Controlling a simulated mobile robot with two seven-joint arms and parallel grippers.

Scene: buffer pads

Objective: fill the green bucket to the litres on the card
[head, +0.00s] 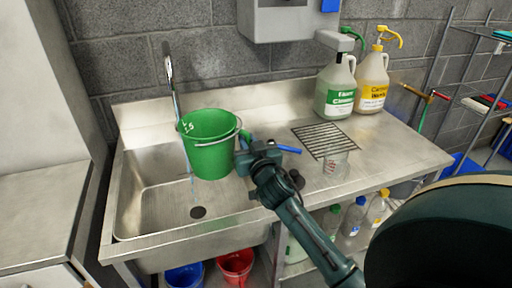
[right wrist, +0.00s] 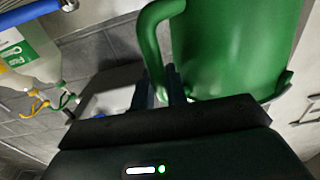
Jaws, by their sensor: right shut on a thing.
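The green bucket (head: 210,145) hangs upright over the sink basin (head: 150,205), with white marks on its side and a thin wire bail. My right gripper (head: 243,150) is at its right side, shut on it. In the right wrist view the bucket (right wrist: 235,45) fills the upper right, and the fingers (right wrist: 160,88) close at its green side handle (right wrist: 150,35). The tap (head: 168,68) rises behind the bucket's left side. A thin bluish streak runs down by the bucket's left edge; I cannot tell whether any enters it. The bucket's inside level is unclear. No card is readable. My left gripper is out of view.
A clear measuring cup (head: 335,166) with red marks stands on the counter near a drain grate (head: 322,140). Two pump jugs, green-labelled (head: 335,95) and yellow-labelled (head: 372,85), stand behind. Blue (head: 185,277) and red (head: 235,266) buckets sit below the sink.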

